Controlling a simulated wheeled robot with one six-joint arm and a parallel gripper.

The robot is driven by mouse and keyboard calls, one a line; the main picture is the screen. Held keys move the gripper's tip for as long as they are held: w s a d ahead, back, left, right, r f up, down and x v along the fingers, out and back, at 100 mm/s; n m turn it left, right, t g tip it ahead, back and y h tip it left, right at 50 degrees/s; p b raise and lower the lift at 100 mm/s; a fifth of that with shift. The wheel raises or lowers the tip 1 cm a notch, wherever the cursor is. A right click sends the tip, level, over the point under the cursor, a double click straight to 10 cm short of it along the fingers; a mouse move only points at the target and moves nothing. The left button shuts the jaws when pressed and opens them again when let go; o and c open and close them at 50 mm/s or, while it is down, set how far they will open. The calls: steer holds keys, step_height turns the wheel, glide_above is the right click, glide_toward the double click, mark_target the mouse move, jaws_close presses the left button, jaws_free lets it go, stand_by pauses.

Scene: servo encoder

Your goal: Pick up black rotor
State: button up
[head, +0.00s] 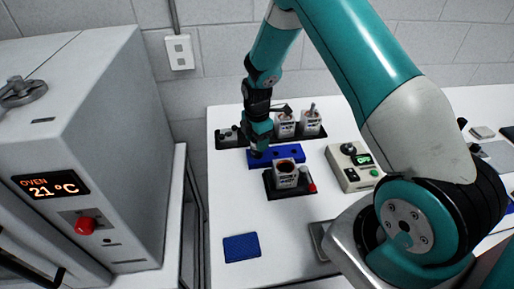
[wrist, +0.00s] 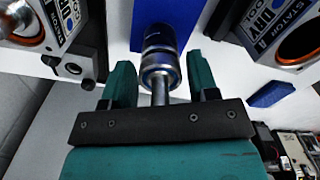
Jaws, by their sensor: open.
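The black rotor (wrist: 160,40) shows in the wrist view as a black cylinder with silver bands and a silver shaft. It is in front of the blue rack (wrist: 187,12), between my gripper's two teal fingers. My gripper (wrist: 160,72) is open, with a finger on each side and visible gaps to the rotor. In the head view my gripper (head: 257,150) is low at the left end of the blue rack (head: 288,153). I cannot make out the rotor there; the arm and gripper cover that spot.
White stator boxes (head: 285,124) (head: 311,122) stand behind the rack. Another white box (head: 287,177) sits in a black fixture in front, beside a red knob (head: 313,188). A beige device (head: 354,174) is at right. A blue pad (head: 241,247) lies at front left, with bare table around it.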

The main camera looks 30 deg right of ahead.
jaws_close()
steer(key=shift+r, duration=0.1)
